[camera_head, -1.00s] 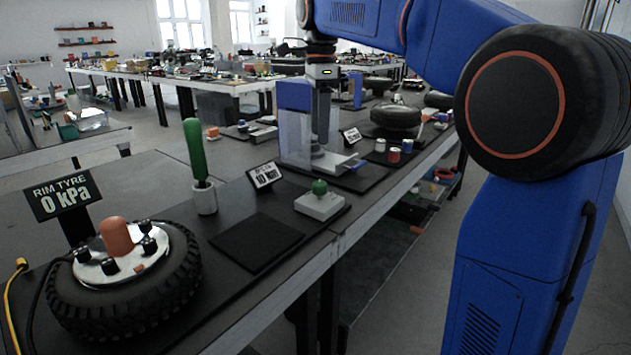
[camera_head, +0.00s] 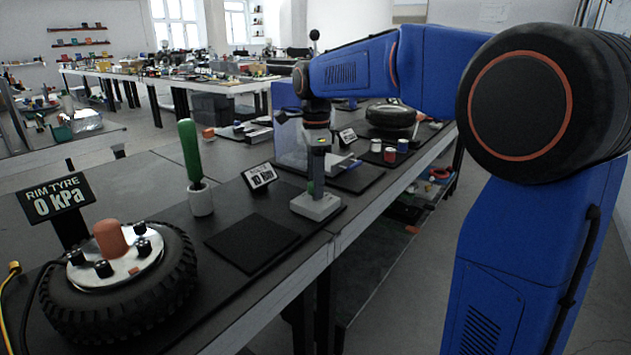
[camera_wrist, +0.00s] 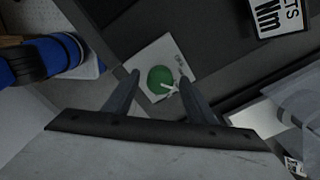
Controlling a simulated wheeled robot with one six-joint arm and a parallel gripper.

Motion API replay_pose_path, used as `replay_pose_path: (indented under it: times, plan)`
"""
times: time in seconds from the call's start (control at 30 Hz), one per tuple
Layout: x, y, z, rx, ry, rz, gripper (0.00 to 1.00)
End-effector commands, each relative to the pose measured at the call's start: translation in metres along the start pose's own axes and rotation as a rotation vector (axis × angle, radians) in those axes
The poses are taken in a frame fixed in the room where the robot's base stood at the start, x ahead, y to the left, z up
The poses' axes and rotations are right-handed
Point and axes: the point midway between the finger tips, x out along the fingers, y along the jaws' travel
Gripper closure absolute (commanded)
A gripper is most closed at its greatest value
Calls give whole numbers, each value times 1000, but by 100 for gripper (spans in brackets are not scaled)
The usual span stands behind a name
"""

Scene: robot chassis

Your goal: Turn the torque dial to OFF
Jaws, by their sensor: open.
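The torque dial is a round green knob (camera_wrist: 158,76) with a white pointer, on a pale grey box (camera_head: 318,208). My gripper (camera_wrist: 160,80) is open and comes down over the box from above, with one finger on each side of the knob. I cannot tell whether the fingers touch it. In the head view my gripper (camera_head: 316,185) hides most of the knob.
A black sign with white lettering (camera_head: 260,177) stands behind left of the box. A green-handled tool (camera_head: 191,150) stands in a white cup, and a tyre (camera_head: 120,290) lies at front left. A clear-panelled blue stand (camera_head: 291,140) is behind. A bare black mat (camera_head: 252,243) lies left of the box.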

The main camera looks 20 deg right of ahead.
Motion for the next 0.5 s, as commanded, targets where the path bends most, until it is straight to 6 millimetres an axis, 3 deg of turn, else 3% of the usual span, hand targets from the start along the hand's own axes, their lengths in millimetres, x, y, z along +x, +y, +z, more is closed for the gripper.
replay_pose_path:
  times: [0.27, 0.43, 0.5]
  plan:
    - [1, 0, 0, 0, 0, 0, 49]
    - [1, 0, 0, 0, 0, -1, 87]
    - [1, 0, 0, 0, 0, -1, 90]
